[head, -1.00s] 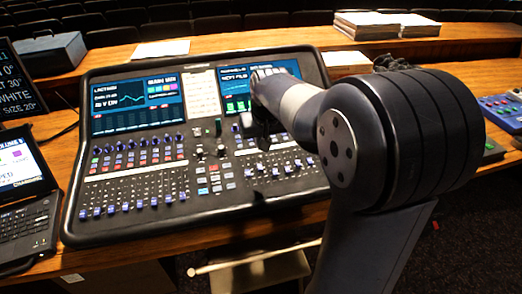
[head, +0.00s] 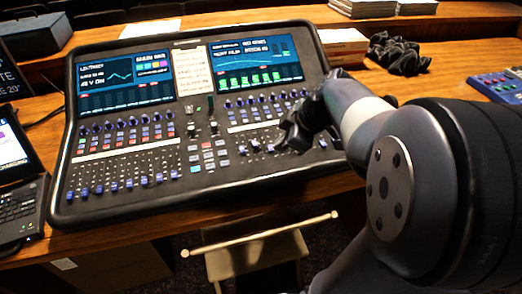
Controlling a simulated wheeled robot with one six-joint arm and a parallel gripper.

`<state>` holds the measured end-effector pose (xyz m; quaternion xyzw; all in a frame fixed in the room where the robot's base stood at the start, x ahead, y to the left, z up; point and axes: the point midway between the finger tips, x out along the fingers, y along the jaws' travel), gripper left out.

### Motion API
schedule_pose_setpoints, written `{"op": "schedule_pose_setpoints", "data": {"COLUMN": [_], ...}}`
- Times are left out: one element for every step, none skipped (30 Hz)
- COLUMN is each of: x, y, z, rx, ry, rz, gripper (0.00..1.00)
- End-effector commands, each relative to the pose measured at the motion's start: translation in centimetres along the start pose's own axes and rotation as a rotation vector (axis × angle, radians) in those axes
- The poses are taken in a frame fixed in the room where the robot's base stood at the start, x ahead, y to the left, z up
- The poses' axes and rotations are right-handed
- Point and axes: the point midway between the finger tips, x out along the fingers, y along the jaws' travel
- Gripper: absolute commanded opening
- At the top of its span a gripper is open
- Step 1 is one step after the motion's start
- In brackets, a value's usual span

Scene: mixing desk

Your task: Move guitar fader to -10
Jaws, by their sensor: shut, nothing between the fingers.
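The mixing desk (head: 190,200) stands on the wooden table, with two lit screens and two banks of faders. The left fader bank (head: 114,186) has blue caps in a row near the front edge. Channel labels are too small to read, so I cannot tell which fader is guitar. My gripper (head: 290,140) is shut and empty, low over the right fader bank. I cannot tell whether its tip touches a cap.
A laptop (head: 22,205) stands close to the desk's left side. A dark crumpled object (head: 398,54) and a blue device (head: 500,86) lie to the right. Paper stacks (head: 360,8) are at the back. A stool-like seat (head: 262,250) with a rod is below the table edge.

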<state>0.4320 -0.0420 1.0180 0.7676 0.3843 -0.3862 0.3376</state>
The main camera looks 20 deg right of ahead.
Motion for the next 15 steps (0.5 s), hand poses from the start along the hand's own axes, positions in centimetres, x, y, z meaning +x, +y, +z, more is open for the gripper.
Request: {"op": "schedule_pose_setpoints", "data": {"x": [0.01,-0.06,-0.14,-0.22,-0.31,-0.39,-0.44,-0.49,-0.54,-0.58,-0.61,-0.62,-0.57,-0.47,-0.23], "y": [-0.31,-0.43,-0.63,-0.74,-0.83,-0.95,-1.03,-1.1,-1.18,-1.22,-1.25,-1.27,-1.27,-1.27,-1.26], "z": [0.47,0.61,0.74,0.87,0.93,1.01,1.07,1.14,1.19,1.19,1.19,1.2,1.19,1.18,1.14], "rx": [-0.049,-0.083,-0.126,-0.155,-0.184,-0.218,-0.241,-0.26,-0.283,-0.296,-0.307,-0.319,-0.325,-0.328,-0.331], "ry": [0.018,0.03,0.044,0.053,0.063,0.072,0.079,0.085,0.091,0.095,0.098,0.1,0.102,0.102,0.103], "rz": [0.01,0.016,0.024,0.03,0.037,0.045,0.05,0.055,0.06,0.064,0.067,0.07,0.071,0.072,0.072], "gripper": [0.0,0.0,0.0,0.0,0.0,0.0,0.0,0.0,0.0,0.0,0.0,0.0,0.0,0.0,0.0]}}
